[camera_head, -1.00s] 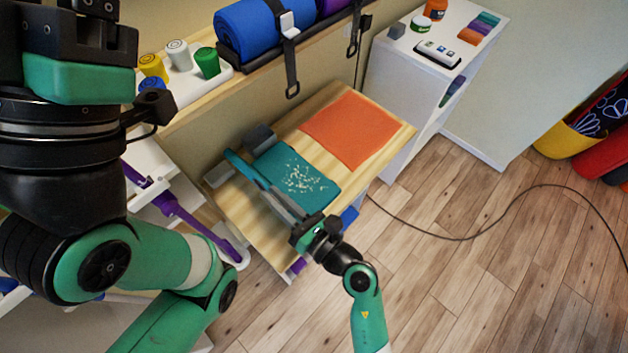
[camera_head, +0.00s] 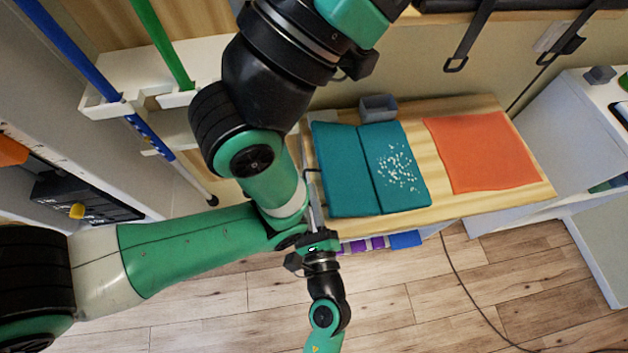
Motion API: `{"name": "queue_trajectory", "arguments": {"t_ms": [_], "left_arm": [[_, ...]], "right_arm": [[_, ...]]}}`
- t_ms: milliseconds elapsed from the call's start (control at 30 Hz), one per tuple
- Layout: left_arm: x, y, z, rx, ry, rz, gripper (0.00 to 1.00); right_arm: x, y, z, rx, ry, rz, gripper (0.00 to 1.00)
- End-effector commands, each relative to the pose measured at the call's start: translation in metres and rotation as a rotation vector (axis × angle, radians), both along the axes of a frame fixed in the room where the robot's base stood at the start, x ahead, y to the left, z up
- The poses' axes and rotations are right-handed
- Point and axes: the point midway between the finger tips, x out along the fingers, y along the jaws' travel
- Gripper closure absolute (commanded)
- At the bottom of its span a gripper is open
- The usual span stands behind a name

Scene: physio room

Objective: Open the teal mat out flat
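The teal mat (camera_head: 343,172) lies on the wooden bench top, with a plain panel on the left and a white-speckled panel on the right. A dark crease runs between the panels, and both look flat. My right gripper (camera_head: 314,208) is at the mat's front left corner, its fingers pointing along the left edge. The fingers are narrow and partly covered by my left arm, so I cannot tell whether they are open or touch the mat. My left arm crosses the left and top of the view; its gripper is outside the picture.
An orange mat (camera_head: 480,152) lies flat on the right of the wooden bench (camera_head: 440,207). A grey block (camera_head: 378,107) stands behind the teal mat. A white cabinet (camera_head: 540,135) is to the right, and poles stand in a white rack (camera_head: 110,108) at left. A cable crosses the floor.

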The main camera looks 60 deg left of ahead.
Motion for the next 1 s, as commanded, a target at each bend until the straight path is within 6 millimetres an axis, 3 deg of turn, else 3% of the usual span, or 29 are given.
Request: {"name": "queue_trajectory", "arguments": {"t_ms": [33, 300, 833, 867, 1000], "left_arm": [[0.000, 0.000, -0.008, 0.000, 0.000, 0.000, 0.50], [0.000, 0.000, -0.019, 0.000, 0.000, 0.000, 0.50], [0.000, 0.000, -0.020, 0.000, 0.000, 0.000, 0.50], [0.000, 0.000, -0.020, 0.000, 0.000, 0.000, 0.50], [0.000, 0.000, -0.020, 0.000, 0.000, 0.000, 0.50]], "right_arm": [[-0.001, 0.000, -0.009, -0.010, -0.022, -0.003, 1.00], [-0.004, 0.001, -0.023, -0.006, -0.015, -0.005, 1.00], [-0.004, 0.001, -0.026, -0.005, -0.013, -0.007, 1.00], [-0.004, 0.001, -0.025, -0.005, -0.013, -0.007, 0.79], [-0.005, 0.002, -0.025, -0.005, -0.014, -0.005, 0.59]]}}
